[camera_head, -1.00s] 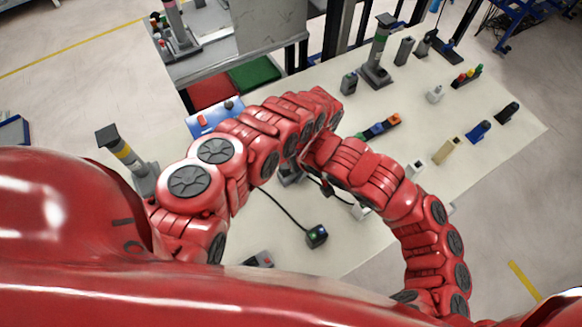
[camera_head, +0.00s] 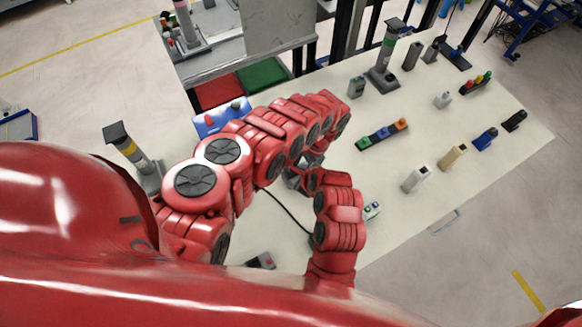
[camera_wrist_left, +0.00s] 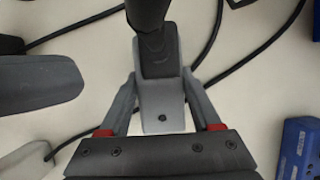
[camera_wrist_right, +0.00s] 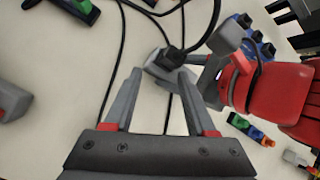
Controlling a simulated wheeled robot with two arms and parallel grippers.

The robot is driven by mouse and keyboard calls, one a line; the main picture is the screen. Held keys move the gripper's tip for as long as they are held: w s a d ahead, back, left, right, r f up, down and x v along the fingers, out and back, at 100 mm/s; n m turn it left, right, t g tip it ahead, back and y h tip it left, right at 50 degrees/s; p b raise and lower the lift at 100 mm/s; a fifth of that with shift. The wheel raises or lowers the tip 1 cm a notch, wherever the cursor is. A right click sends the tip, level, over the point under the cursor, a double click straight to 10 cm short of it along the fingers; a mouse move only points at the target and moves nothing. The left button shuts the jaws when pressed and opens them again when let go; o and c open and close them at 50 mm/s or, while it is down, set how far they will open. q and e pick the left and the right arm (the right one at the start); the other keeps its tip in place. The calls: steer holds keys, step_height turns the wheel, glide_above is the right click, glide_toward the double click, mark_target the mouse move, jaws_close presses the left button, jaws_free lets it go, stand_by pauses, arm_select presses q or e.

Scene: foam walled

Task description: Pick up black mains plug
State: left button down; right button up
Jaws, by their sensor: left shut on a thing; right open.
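The black mains plug (camera_wrist_right: 173,56) shows in the right wrist view at a light grey block (camera_wrist_right: 158,72), with a black cable running up from it. In the left wrist view my left gripper (camera_wrist_left: 161,90) is shut on the grey block (camera_wrist_left: 161,108); a black cylindrical part (camera_wrist_left: 148,14) rises from its far end. Whether the plug sits in the block or only against it, I cannot tell. My right gripper (camera_wrist_right: 157,76) is open, its fingertips just short of the block. In the head view the right gripper (camera_head: 300,176) is partly visible; the left one is hidden by the arms.
Black cables cross the table around the block. A strip of green, blue and orange blocks (camera_head: 382,134) lies right of my arms.

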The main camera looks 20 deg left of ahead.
steer(key=s+d+f+m+g+h, duration=0.1)
steer(key=s+d+f+m+h, duration=0.1)
steer(key=s+d+f+m, duration=0.25)
steer(key=shift+m, duration=0.85)
steer(key=w+a, duration=0.2)
steer(key=w, duration=0.1)
steer(key=w+a, duration=0.5)
steer(key=w, duration=0.1)
steer(key=shift+w+a+f, duration=0.1)
steer(key=shift+w+a, duration=0.15)
steer(key=shift+a, duration=0.1)
steer(key=shift+a+f, duration=0.1)
steer(key=shift+f, duration=0.1)
steer(key=shift+c, duration=0.3)
jaws_close()
